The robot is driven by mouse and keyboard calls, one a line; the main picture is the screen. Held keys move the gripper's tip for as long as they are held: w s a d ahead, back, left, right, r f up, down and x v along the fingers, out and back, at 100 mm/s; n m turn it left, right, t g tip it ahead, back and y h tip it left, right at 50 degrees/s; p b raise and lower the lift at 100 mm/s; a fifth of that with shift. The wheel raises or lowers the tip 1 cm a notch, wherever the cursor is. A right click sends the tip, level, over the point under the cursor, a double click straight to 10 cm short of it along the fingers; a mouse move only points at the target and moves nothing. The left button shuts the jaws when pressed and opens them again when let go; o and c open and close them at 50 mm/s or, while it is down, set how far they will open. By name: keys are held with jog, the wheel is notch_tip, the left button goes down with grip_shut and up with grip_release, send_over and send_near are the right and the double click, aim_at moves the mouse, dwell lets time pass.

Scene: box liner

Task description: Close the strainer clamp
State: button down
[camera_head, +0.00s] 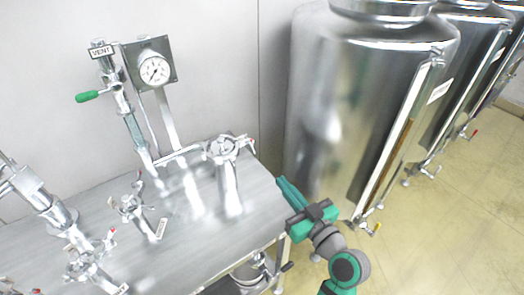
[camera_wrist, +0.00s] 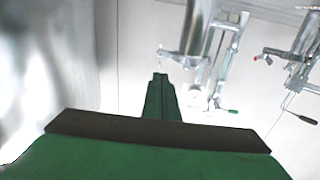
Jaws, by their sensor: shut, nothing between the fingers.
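A steel upright cylinder (camera_head: 229,190), which looks like the strainer, stands on the right part of the steel table. A clamp (camera_head: 226,147) sits around its top, with a small piece sticking out to the right. I cannot tell whether this clamp is open or closed. My green gripper (camera_head: 281,182) is shut and empty, to the right of the cylinder and apart from it, in front of the big tank. In the wrist view my shut fingers (camera_wrist: 160,76) point toward a steel cylinder (camera_wrist: 188,28) with fittings, which appears upside down.
The steel table (camera_head: 190,255) carries other clamped fittings (camera_head: 131,207) at the left. A pressure gauge (camera_head: 154,69) and a green-handled valve (camera_head: 88,96) rise behind. A large steel tank (camera_head: 335,110) stands close behind my gripper.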

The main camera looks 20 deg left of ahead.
aim_at(254, 147)
jog(key=x, duration=1.4)
jog(key=shift+a+r, duration=0.1)
jog(key=shift+r, duration=0.1)
jog(key=shift+a, duration=0.1)
